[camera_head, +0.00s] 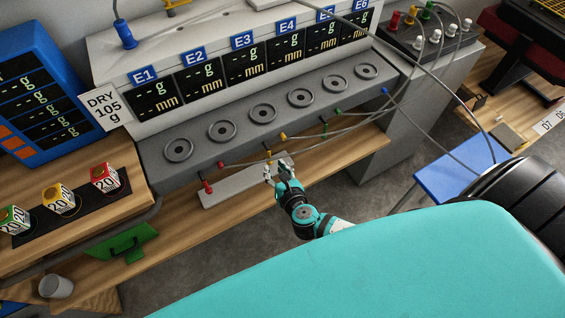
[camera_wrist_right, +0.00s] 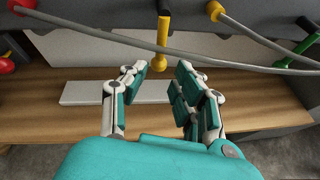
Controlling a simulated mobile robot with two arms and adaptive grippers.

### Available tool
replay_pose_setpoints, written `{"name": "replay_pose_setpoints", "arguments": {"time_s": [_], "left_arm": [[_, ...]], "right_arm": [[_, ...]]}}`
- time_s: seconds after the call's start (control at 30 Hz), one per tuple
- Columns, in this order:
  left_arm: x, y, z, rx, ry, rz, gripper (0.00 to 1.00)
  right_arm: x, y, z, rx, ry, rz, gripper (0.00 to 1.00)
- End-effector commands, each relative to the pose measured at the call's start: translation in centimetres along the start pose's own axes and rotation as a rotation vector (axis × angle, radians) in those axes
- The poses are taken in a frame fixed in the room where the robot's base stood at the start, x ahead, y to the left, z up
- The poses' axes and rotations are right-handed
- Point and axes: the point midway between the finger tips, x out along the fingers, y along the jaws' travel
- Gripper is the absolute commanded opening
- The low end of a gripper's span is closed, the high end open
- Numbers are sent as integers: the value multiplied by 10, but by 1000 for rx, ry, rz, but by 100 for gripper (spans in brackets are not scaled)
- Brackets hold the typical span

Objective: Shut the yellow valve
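The yellow valve (camera_wrist_right: 161,42) hangs from the underside of the grey panel as a yellow lever pointing straight down. Its lower end is between the fingertips of my right gripper (camera_wrist_right: 163,76) in the right wrist view, with a gap on both sides. The fingers are spread and hold nothing. In the head view my right gripper (camera_head: 278,172) is below the panel, close beside the yellow valve (camera_head: 268,156), partly overlapping its lower end. I cannot tell the exact depth between them. My left gripper is not in view.
A red valve (camera_head: 207,187) is to the left and a green valve (camera_head: 324,130) to the right. Grey hoses (camera_wrist_right: 110,38) cross just above the fingers. A pale plate (camera_head: 235,186) lies on the wooden shelf (camera_head: 345,155) below.

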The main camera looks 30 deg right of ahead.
Motion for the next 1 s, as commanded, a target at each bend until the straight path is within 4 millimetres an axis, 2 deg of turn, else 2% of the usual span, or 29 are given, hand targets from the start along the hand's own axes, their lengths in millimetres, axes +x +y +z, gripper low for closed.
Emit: {"name": "replay_pose_setpoints", "arguments": {"time_s": [0.03, 0.2, 0.4, 1.0], "left_arm": [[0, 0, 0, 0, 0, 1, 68], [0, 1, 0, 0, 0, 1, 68], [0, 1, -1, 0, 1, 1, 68], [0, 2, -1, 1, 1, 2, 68]], "right_arm": [[-13, -1, -1, -1, 2, 0, 30], [-46, -1, -1, -1, 2, 0, 30], [-67, -1, 0, -1, 0, -1, 30], [-70, -1, 0, -1, -1, -1, 30]]}}
